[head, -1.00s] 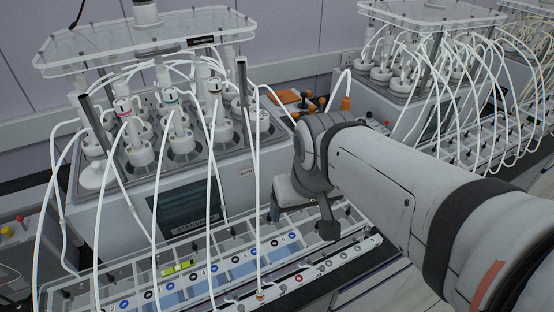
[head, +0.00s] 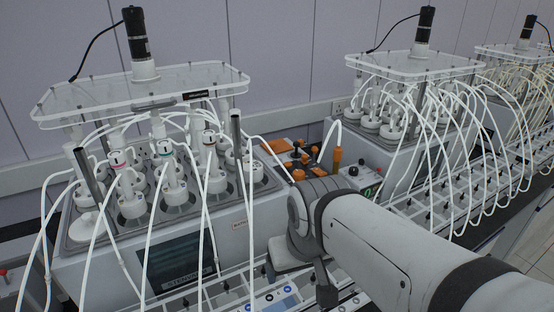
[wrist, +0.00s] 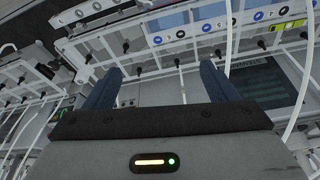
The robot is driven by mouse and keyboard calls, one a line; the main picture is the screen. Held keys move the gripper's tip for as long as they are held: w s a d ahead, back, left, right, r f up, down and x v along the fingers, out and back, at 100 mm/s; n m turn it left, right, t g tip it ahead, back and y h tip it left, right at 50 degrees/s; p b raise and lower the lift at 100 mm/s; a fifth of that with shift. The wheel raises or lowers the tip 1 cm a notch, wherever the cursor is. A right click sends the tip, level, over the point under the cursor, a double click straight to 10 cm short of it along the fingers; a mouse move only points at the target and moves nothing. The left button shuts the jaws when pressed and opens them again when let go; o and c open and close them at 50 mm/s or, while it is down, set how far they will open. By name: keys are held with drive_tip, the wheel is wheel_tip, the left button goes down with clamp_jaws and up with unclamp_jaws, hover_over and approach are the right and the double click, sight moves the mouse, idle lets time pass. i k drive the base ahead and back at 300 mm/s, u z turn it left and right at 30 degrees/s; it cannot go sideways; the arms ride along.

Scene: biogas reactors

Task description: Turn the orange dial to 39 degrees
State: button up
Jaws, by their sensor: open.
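Several orange parts stand on the bench between the first two reactor units in the head view: an orange knob-like piece (head: 298,175), an upright orange piece (head: 337,158) and a flat orange piece (head: 275,146). I cannot tell which is the dial, and no angle marking is readable. My gripper shows in the wrist view (wrist: 161,70) with its two dark blue fingers apart and nothing between them. It points toward a reactor's front and tube rack. No orange dial shows in the wrist view. In the head view my arm covers part of the bench near the orange parts.
A reactor unit (head: 100,265) with many white tubes stands at left, another (head: 372,145) at right. A small box with a green display (head: 369,192) sits behind my arm. A tube rack (wrist: 190,38) with numbered labels crosses the wrist view. Loose tubes hang close to my gripper.

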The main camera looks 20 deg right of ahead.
sight(299, 175)
drive_tip(key=z, duration=0.1)
drive_tip(key=k, duration=0.5)
drive_tip(key=u, duration=1)
drive_tip(key=k, duration=0.55)
drive_tip(key=z, duration=1.2)
drive_tip(key=i, duration=1)
drive_tip(key=z, duration=0.05)
